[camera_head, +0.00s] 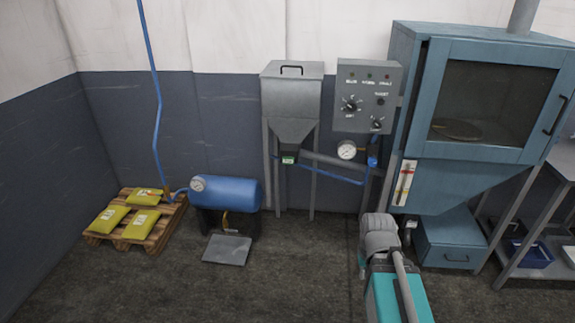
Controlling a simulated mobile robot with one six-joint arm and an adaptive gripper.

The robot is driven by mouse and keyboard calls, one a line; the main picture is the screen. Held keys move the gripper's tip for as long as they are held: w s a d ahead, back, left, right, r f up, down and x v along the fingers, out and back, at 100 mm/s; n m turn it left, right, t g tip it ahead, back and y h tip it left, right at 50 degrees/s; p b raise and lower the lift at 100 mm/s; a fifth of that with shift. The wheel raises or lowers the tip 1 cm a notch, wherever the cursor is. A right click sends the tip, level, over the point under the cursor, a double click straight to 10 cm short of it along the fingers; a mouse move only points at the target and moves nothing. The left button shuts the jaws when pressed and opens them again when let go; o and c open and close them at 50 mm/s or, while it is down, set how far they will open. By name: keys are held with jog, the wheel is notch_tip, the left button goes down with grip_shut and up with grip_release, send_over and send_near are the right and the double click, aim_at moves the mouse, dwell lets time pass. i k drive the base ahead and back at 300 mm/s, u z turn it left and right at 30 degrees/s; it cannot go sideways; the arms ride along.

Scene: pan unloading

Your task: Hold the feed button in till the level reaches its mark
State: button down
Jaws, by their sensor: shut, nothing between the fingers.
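The grey control panel (367,95) hangs on the wall with small lamps along its top, dark knobs below and a small dark round control (380,101) at its right. I cannot tell from its lettering which one is the feed button. A white upright level gauge (405,183) with a red strip is on the lower left of the blue cabinet (440,185). Its mark is too small to read. My arm reaches in from the bottom, right of centre, below the panel and left of the gauge. My gripper is not visible; the arm may hide it.
A grey hopper (292,95) on legs has a small green-marked part (289,160) at its outlet. A round dial (346,150) sits below the panel. A blue tank (228,193), a flat pedal (227,249) and a pallet (160,238) with yellow bags stand left. The middle floor is clear.

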aim_at(286, 161)
jog(key=u, duration=0.05)
jog(key=i, duration=1)
jog(key=z, duration=0.05)
